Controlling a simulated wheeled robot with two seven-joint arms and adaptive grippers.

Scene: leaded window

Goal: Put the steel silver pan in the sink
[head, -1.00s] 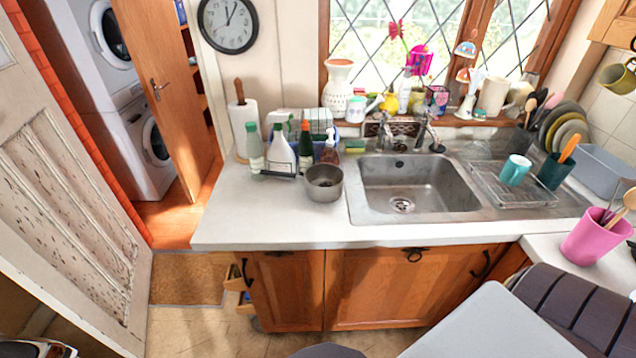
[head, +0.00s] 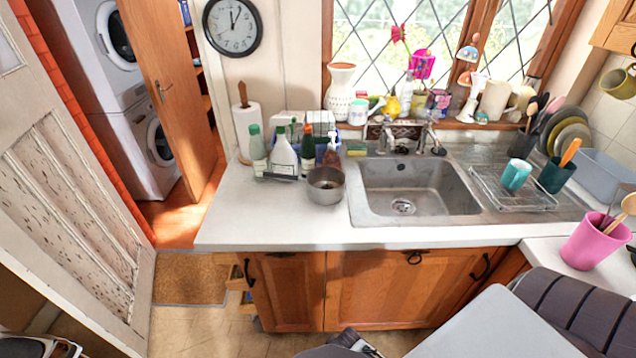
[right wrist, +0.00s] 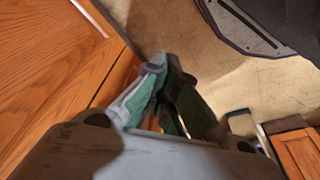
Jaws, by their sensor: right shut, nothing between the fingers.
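The steel silver pan (head: 325,186) stands upright on the white counter, just left of the sink. The sink (head: 420,193) is a steel basin set in the counter, and its bowl looks empty apart from the drain. My right gripper (right wrist: 160,62) is shut and empty in the right wrist view, low in front of the wooden cupboard doors and above the floor. Part of my right arm shows at the bottom edge of the head view, well below the counter and apart from the pan. My left gripper is not in view.
Several bottles (head: 285,155) stand behind the pan. The tap (head: 432,138) rises at the sink's back edge. A pink utensil pot (head: 588,243) stands at the right. The counter left of the pan is clear.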

